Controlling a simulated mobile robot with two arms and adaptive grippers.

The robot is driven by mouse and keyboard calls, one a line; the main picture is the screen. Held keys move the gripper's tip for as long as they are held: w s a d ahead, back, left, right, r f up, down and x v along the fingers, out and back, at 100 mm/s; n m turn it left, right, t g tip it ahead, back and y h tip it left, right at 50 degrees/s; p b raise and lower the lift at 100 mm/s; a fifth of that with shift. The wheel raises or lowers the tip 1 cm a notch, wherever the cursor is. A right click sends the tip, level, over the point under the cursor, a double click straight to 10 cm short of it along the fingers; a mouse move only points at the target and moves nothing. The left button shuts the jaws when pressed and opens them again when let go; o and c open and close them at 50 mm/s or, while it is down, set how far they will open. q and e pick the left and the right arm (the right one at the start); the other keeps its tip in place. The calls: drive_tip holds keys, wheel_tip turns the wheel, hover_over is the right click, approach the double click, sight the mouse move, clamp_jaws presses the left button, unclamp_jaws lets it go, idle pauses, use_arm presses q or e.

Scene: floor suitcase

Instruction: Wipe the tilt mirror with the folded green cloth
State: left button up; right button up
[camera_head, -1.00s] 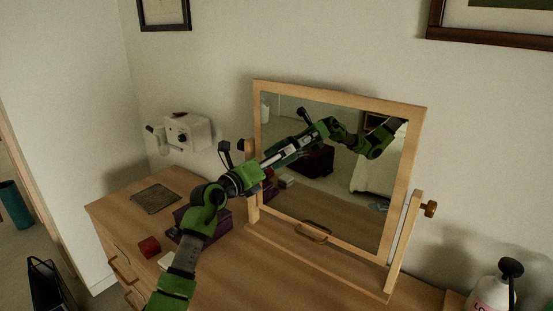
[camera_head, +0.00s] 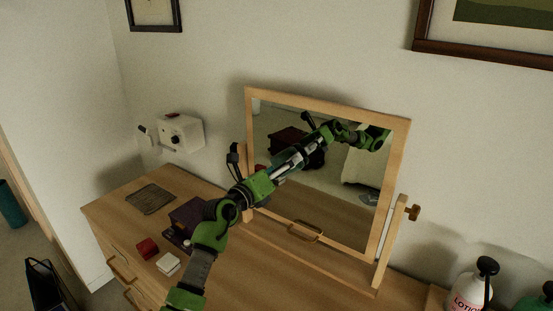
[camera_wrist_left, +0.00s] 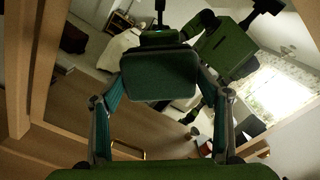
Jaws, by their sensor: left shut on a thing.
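The tilt mirror (camera_head: 335,210) stands on the dresser in a light wooden frame, with a knob (camera_head: 413,213) on its right post. My left arm reaches up from the bottom of the head view, and my left gripper (camera_head: 284,170) is in front of the left-middle part of the glass. In the left wrist view, my left gripper (camera_wrist_left: 160,95) is shut on the folded green cloth (camera_wrist_left: 160,76), a dark flat pad facing the glass. Whether the cloth touches the glass I cannot tell. The mirror reflects my arm. My right gripper is not in view.
A dark purple box (camera_head: 187,217), a red block (camera_head: 147,248), a white block (camera_head: 168,264) and a dark flat mat (camera_head: 150,199) lie on the dresser (camera_head: 250,280) left of the mirror. A lotion bottle (camera_head: 468,290) stands at right. A white device (camera_head: 181,133) is on the wall.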

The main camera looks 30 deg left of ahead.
sight(298, 169)
use_arm(q)
drive_tip(key=d+p, duration=0.3)
drive_tip(key=d, duration=0.1)
drive_tip(key=shift+s+d+r+p, duration=0.15)
drive_tip(key=shift+d+p, duration=0.2)
drive_tip(key=shift+s+d+p, duration=0.1)
drive_tip(key=shift+d+p, duration=0.4)
drive_tip(key=shift+d, duration=0.65)
drive_tip(key=shift+a+f, duration=0.2)
drive_tip(key=shift+a, duration=0.2)
drive_tip(key=shift+w+a+b, duration=0.15)
drive_tip(key=shift+a+b, duration=0.4)
drive_tip(key=shift+a, duration=1.35)
drive_tip(key=shift+w+a+b, duration=0.15)
drive_tip(key=shift+a+b, duration=0.4)
drive_tip(key=shift+a, duration=1.3)
drive_tip(key=shift+a+b, duration=0.35)
drive_tip(key=shift+a, duration=0.25)
drive_tip(key=a, duration=0.1)
drive_tip(key=a+b, duration=0.1)
drive_tip(key=shift+w+a+r, duration=0.1)
drive_tip(key=shift+w+a, duration=0.1)
drive_tip(key=shift+a, duration=0.2)
